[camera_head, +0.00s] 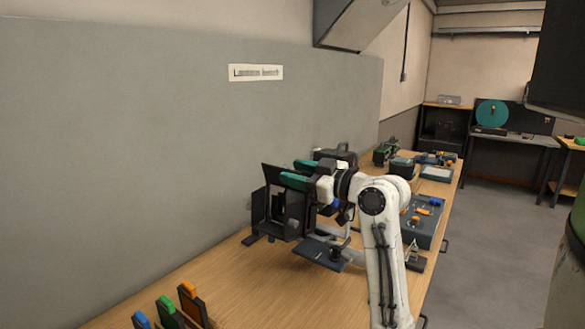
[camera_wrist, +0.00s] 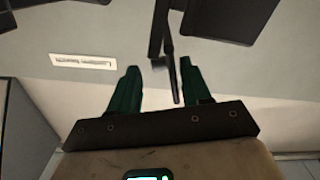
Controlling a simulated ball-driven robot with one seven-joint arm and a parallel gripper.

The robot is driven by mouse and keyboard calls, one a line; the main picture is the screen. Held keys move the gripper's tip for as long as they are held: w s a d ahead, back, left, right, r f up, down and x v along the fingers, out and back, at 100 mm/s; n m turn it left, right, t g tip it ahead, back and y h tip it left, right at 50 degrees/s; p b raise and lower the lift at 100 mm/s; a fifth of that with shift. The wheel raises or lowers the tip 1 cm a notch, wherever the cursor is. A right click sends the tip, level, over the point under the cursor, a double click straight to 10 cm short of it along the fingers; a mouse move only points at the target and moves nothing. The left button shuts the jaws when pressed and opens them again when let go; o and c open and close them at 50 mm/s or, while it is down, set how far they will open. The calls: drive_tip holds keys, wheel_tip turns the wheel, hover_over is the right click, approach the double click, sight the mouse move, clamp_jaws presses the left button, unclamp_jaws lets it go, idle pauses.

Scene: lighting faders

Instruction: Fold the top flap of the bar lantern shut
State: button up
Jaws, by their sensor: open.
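The bar lantern (camera_head: 294,217) is a dark box with plates standing out from it, on the wooden bench against the grey wall. A dark plate (camera_head: 270,176), which looks like its top flap, stands raised and tilted at the upper left of the box. My gripper (camera_head: 289,171) is over the lantern's top, its two green fingers pointing left towards this plate. In the wrist view the fingers (camera_wrist: 160,68) are apart, with a thin dark edge (camera_wrist: 170,60) showing between them. I cannot tell whether they touch it. Dark lantern plates (camera_wrist: 228,20) also show at the top there.
Blue, green and orange tabbed pieces (camera_head: 172,308) stand at the bench's near left end. A grey tray with orange and blue parts (camera_head: 424,217) lies right of my arm. More equipment (camera_head: 436,160) sits farther back. The bench between the tabbed pieces and lantern is clear.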

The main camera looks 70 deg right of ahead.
drive_tip(key=shift+w+d, duration=0.15)
drive_tip(key=shift+w, duration=0.55)
drive_tip(key=shift+c, duration=0.3)
drive_tip(key=c, duration=0.8)
drive_tip(key=shift+s+d+m+p, duration=0.1)
drive_tip(key=shift+d+m+p, duration=0.3)
drive_tip(key=shift+m+p, duration=0.6)
drive_tip(key=shift+s+d+f+m, duration=0.1)
drive_tip(key=shift+d+m, duration=0.1)
drive_tip(key=shift+m, duration=0.45)
drive_tip(key=shift+s+d+f+m, duration=0.1)
drive_tip(key=shift+d+m, duration=0.1)
drive_tip(key=shift+m, duration=0.45)
drive_tip(key=o, duration=0.9)
drive_tip(key=shift+d, duration=0.15)
drive_tip(key=shift+c, duration=0.2)
